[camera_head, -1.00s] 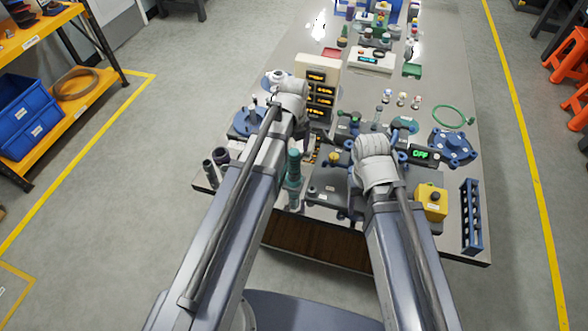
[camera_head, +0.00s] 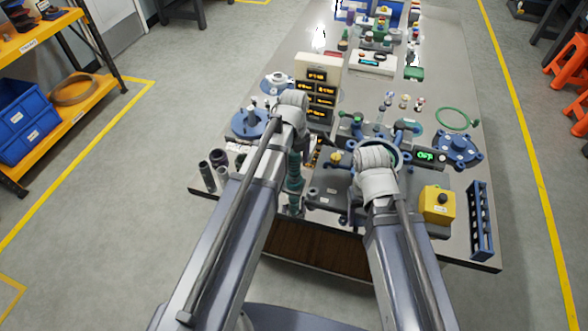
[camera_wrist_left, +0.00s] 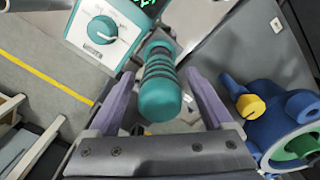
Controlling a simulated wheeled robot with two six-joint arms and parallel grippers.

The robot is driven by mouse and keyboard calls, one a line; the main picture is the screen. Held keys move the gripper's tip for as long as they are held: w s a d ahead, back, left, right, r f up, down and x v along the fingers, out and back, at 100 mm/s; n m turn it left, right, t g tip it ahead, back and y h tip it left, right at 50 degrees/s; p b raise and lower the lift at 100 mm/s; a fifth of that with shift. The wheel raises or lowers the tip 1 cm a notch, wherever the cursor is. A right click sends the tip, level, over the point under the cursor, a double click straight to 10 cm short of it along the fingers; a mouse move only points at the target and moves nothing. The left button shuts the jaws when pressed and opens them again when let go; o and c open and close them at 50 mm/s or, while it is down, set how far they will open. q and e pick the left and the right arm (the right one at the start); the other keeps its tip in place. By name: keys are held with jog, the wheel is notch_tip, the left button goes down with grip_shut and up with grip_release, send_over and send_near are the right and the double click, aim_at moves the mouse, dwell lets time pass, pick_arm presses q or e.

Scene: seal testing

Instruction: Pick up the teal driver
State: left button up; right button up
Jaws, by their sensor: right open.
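The teal driver (camera_head: 294,172) stands near the front edge of the table in the head view, partly covered by my left arm. In the left wrist view the teal driver (camera_wrist_left: 160,92) shows its rounded, ribbed handle end. My left gripper (camera_wrist_left: 160,74) is open, with one lavender finger on each side of the handle and visible gaps between. In the head view its fingers are mostly hidden behind my left wrist (camera_head: 292,108). My right gripper is open; its fingers are largely hidden under my right wrist (camera_head: 376,170), above the grey test fixture.
A blue clamp part with a yellow knob (camera_wrist_left: 250,106) is to the right. A yellow button box (camera_head: 437,204) and a blue rack (camera_head: 480,220) stand at the front right.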

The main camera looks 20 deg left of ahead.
pick_arm(q)
grip_shut()
dwell(0.5)
jog(key=shift+r, duration=0.1)
